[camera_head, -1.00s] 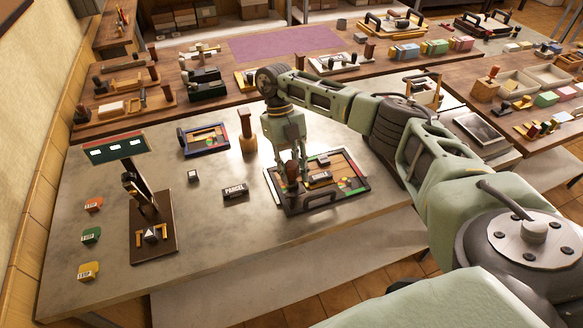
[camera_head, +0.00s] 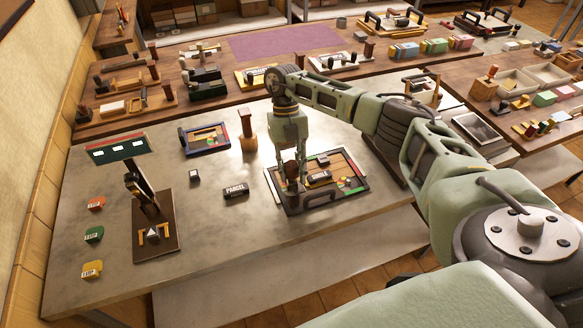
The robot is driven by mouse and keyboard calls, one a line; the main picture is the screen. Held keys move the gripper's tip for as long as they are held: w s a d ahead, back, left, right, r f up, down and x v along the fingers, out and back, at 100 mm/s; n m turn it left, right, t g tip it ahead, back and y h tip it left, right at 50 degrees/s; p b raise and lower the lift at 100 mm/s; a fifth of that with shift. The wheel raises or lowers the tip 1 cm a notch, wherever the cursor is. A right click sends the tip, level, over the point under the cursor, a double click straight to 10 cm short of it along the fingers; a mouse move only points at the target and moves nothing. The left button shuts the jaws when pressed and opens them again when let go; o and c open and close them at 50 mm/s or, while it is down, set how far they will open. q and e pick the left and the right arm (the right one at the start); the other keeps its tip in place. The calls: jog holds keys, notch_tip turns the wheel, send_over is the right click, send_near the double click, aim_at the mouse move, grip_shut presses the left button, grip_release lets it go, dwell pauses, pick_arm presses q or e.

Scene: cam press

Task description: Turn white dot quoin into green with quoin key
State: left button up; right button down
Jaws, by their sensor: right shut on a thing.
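My right gripper (camera_head: 291,168) points down over the left part of a dark-framed tray (camera_head: 322,198) on the grey table. It is shut on a brown-handled tool, seemingly the quoin key (camera_head: 290,171), which stands upright in the fingers. The key's lower end and whatever it touches are hidden. Wooden blocks, a dark block (camera_head: 320,176) and small red, yellow and green pieces (camera_head: 351,184) lie in the tray. I cannot make out the white dot quoin or tell which coloured dot shows. My left gripper is not in view.
A black PARCEL block (camera_head: 236,189) lies left of the tray. A press-like stand (camera_head: 152,212) and red, green and yellow stop blocks are at the left. The table's front middle is clear.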

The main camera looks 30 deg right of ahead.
aim_at(292, 165)
jog(key=shift+n, duration=0.4)
jog(key=shift+r, duration=0.2)
jog(key=shift+r+p, duration=0.85)
jog(key=shift+r, duration=0.4)
jog(key=shift+r, duration=0.2)
jog(key=shift+r+p, duration=1.85)
jog(key=shift+r, duration=0.55)
